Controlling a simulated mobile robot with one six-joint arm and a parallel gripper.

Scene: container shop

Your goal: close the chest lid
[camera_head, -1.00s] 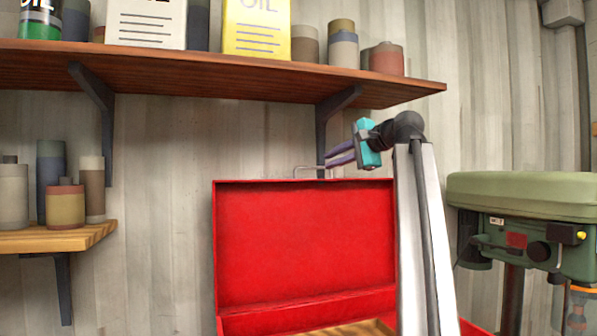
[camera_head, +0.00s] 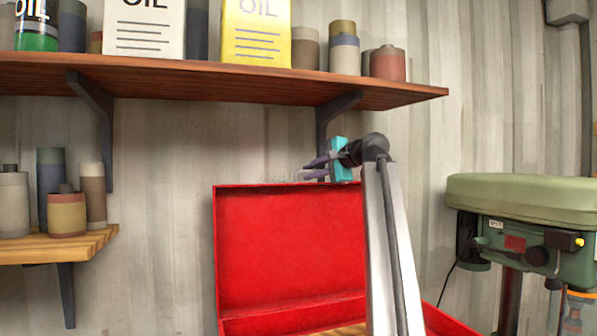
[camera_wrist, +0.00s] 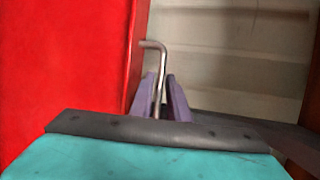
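The red chest lid (camera_head: 285,240) stands upright and open in the head view, above the chest body (camera_head: 290,318). A thin bent metal handle (camera_wrist: 161,70) shows at the lid's edge in the wrist view; it is faint in the head view, at the top of the lid. My gripper (camera_head: 308,168) is at the lid's top edge, with its purple fingers pointing left and apart. My arm hides the lid's right edge.
A wooden shelf (camera_head: 220,76) with oil cans and jars hangs just above my gripper, and its dark bracket (camera_head: 325,120) is behind it. A green drill press (camera_head: 525,210) stands to the right. A lower shelf (camera_head: 60,245) with jars is at the left.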

